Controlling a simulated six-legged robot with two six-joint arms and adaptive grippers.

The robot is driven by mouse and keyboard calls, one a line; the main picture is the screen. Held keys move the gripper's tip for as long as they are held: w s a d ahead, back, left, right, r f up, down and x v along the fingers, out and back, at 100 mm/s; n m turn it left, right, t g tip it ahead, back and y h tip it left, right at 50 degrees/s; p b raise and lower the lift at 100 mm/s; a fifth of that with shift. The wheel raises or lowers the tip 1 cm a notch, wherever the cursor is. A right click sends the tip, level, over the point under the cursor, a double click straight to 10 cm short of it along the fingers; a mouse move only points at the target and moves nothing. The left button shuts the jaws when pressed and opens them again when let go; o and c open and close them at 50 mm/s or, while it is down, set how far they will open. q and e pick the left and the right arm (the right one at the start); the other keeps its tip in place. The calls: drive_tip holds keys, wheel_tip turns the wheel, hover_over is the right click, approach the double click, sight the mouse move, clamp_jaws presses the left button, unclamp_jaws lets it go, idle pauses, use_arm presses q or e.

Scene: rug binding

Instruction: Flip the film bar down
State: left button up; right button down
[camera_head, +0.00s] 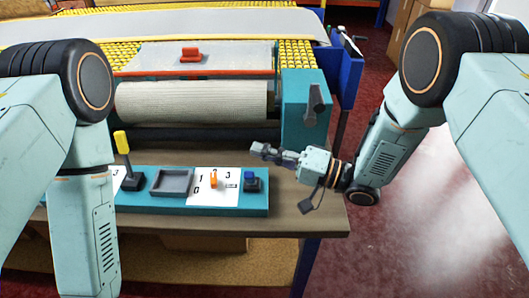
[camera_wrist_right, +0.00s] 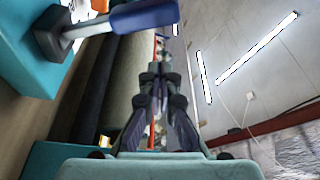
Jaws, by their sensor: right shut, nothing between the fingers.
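The film bar appears to be the clear framed panel (camera_head: 235,58) with a red handle (camera_head: 190,54) on top, lying above the cream roller (camera_head: 190,102); I cannot be sure of its exact tilt. My right gripper (camera_head: 258,150) is shut and empty, pointing left in front of the roller, above the table and just behind the control panel. It is well apart from the red handle. Its closed fingers (camera_wrist_right: 155,85) also show in the right wrist view. My left arm reaches down at the left, and its gripper is out of the picture.
The teal control panel (camera_head: 258,204) carries a yellow-topped lever (camera_head: 122,143), a grey tray (camera_head: 172,181), an orange selector (camera_head: 213,180) and a blue-topped control (camera_head: 251,176), large in the wrist view (camera_wrist_right: 145,16). A teal housing (camera_head: 292,110) with a dark lever (camera_head: 316,103) stands at the roller's right end.

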drive_tip(key=v, duration=1)
drive_tip(key=shift+f, duration=0.2)
drive_tip(key=shift+w+d, duration=0.1)
drive_tip(key=shift+w, duration=0.1)
drive_tip(key=shift+s, duration=0.1)
